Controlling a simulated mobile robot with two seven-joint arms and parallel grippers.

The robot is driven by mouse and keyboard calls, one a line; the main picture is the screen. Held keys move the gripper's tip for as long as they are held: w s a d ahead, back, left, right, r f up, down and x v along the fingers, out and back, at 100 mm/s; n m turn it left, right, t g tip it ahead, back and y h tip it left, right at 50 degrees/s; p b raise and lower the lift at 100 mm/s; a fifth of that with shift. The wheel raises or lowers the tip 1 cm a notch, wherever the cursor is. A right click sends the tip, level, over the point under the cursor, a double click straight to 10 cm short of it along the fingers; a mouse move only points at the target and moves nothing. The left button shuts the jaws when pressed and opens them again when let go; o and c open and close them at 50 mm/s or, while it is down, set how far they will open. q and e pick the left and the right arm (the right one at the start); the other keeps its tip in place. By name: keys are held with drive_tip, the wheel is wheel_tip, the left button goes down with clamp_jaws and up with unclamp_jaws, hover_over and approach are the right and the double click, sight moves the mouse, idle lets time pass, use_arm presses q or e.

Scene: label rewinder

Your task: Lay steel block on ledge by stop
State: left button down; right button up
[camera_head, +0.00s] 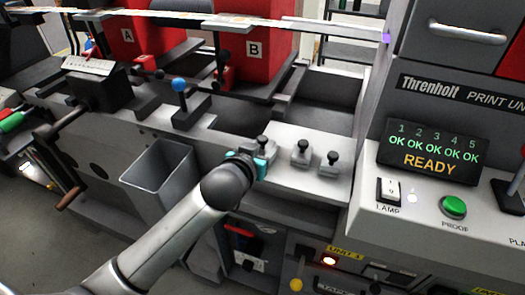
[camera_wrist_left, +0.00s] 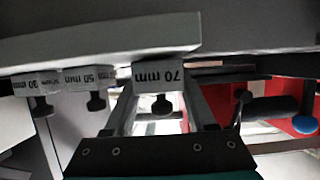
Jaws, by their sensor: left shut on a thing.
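My left gripper (camera_head: 259,161), with teal parts, is at the left end of a light grey ledge (camera_head: 292,180) in the head view. In the left wrist view, which looks upside down, its two fingers (camera_wrist_left: 162,92) are shut on a steel block marked 70 mm (camera_wrist_left: 158,76). The block's dark knob (camera_head: 263,141) shows just behind the gripper in the head view; the rest is mostly hidden. Blocks marked 50 mm (camera_wrist_left: 88,77) and 30 mm (camera_wrist_left: 37,84) sit beside it. I cannot make out the stop. My right gripper is not in view.
Two more dark knobs (camera_head: 302,148) stand on the ledge to the right. A grey open bin (camera_head: 160,177) hangs left of my arm. A blue-knobbed lever (camera_head: 179,86) stands behind it. The control panel (camera_head: 432,150) reading READY rises at the right.

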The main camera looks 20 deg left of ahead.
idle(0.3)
use_arm(q)
drive_tip(key=c, duration=0.7)
unclamp_jaws()
drive_tip(key=shift+f, duration=0.2)
drive_tip(key=o, duration=0.5)
drive_tip(key=shift+s+r, duration=0.1)
drive_tip(key=shift+r, duration=0.15)
drive_tip(key=p+v, duration=0.2)
drive_tip(key=v, duration=0.9)
drive_tip(key=shift+s+r, duration=0.1)
drive_tip(key=shift+s, duration=0.3)
